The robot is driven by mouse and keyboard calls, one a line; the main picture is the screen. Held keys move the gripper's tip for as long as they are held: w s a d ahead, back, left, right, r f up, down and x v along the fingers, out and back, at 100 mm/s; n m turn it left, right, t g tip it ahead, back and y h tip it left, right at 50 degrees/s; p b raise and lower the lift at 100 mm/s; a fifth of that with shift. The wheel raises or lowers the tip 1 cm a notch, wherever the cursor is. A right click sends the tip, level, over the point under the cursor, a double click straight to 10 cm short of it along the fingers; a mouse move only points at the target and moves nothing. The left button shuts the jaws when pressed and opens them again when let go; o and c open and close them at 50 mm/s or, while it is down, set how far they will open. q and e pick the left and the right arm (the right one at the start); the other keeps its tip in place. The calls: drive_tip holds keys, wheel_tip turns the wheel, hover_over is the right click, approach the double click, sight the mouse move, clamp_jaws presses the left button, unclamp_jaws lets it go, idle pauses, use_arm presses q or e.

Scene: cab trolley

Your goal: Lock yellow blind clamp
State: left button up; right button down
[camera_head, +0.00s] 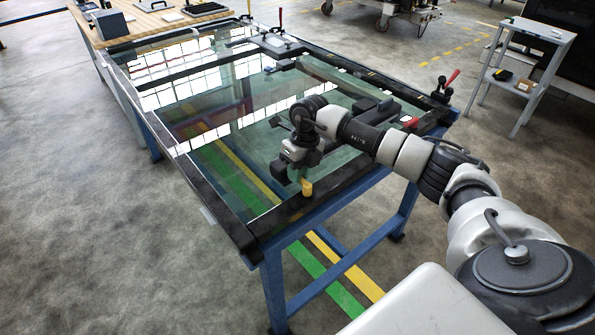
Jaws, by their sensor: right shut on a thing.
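The yellow handle of the blind clamp (307,188) shows at the near edge of the glass-topped frame, just below my right gripper (301,177). My right arm reaches in from the right, and the gripper points down, shut on the yellow clamp. The gripper hides most of the clamp, so its lever position cannot be told. The glass panel in its black frame (217,205) lies on a blue steel trolley (272,285). My left gripper is not in view.
Red-handled clamps stand at the right corner (450,80) and far edge (281,17); another red handle (411,122) is beside my right arm. A grey shelf cart (543,35) stands at the upper right. A workbench (150,22) adjoins the far left. The floor at left is clear.

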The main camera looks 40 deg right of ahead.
drive_tip(key=shift+w+r, duration=0.1)
drive_tip(key=c, duration=1.4)
unclamp_jaws()
drive_tip(key=shift+o, duration=0.2)
wheel_tip(320, 180, up, 11)
drive_tip(key=d, duration=0.2)
drive_tip(key=shift+f, duration=0.2)
